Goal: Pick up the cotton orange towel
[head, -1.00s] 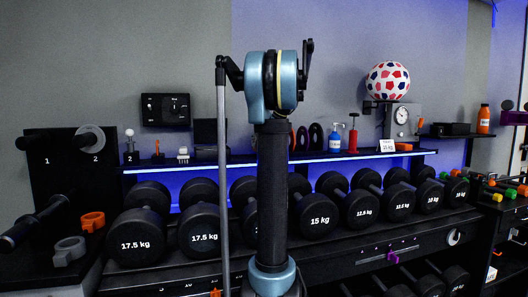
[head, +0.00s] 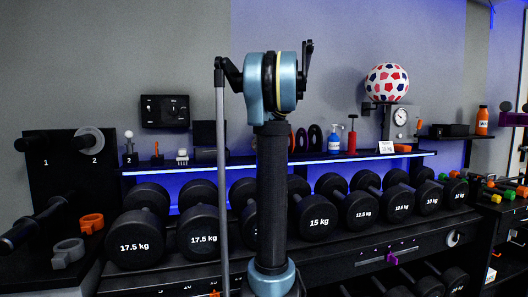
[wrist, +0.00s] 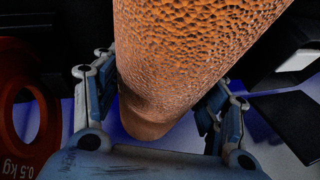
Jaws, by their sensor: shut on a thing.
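The orange towel (wrist: 190,45) fills the upper middle of the wrist view, close to the camera, with a rough, bumpy surface. It looks like a thick roll running from the top down to a rounded lower end. My gripper (wrist: 160,105) has a blue-and-white finger on each side of the towel and is shut on it. In the head view my own arm stands in the middle, and I cannot make out the gripper or the towel there. Whether the towel is clear of its support cannot be told.
In the wrist view, a red 0.5 kg plate (wrist: 20,115) is at left and a dark object (wrist: 285,45) at right. The head view shows a shelf with a blue bottle (head: 335,142), a red pump (head: 352,138) and a ball (head: 387,83), above dumbbells (head: 316,218).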

